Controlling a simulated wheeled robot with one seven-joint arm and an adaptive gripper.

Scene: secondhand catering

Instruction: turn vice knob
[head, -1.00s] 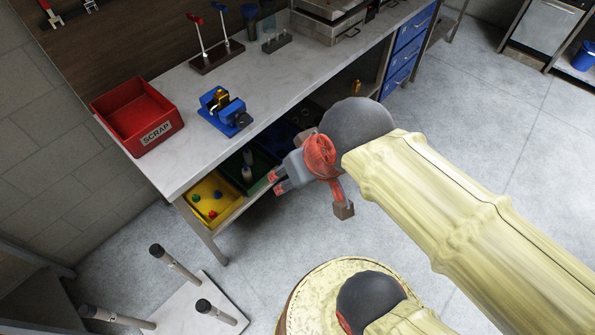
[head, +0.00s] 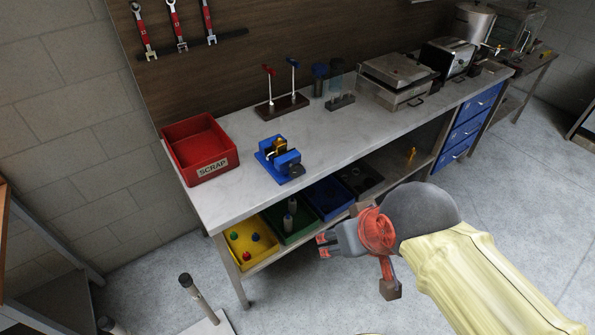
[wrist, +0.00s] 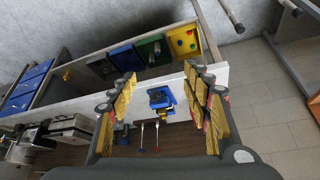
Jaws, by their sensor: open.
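The blue vice (head: 279,160) stands on the pale bench top, right of the red scrap bin. A gold-coloured piece sits between its jaws, and a dark part shows at its front right end; I cannot clearly make out the knob. The vice also shows in the wrist view (wrist: 160,97), between and beyond my fingers. My gripper (head: 323,245) is open and empty, in front of the bench and lower right of the vice, apart from it. In the wrist view my gripper (wrist: 160,90) has its yellow-padded fingers spread wide.
The red scrap bin (head: 199,149) stands at the bench's left end. A stand with red and blue levers (head: 282,105) is behind the vice. Yellow (head: 249,240), green and blue bins sit on the shelf below. A steel appliance (head: 396,82) stands further right. Bench top around the vice is clear.

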